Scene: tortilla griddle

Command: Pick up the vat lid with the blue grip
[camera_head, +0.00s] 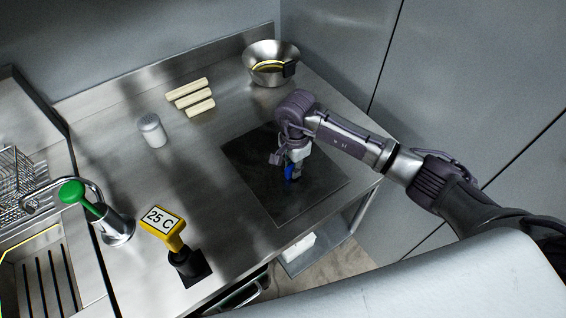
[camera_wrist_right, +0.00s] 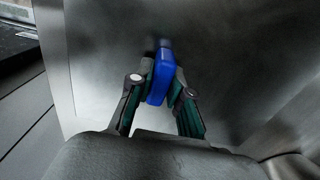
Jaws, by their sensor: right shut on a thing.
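My right gripper (camera_head: 289,165) is above the plate, shut on the blue grip. In the right wrist view the blue grip (camera_wrist_right: 160,82) sits between the two fingers of the right gripper (camera_wrist_right: 161,88), with a grey metal surface behind it. I cannot tell whether the plate is lifted off the counter. My left gripper is not in view.
A wall closes the right side.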

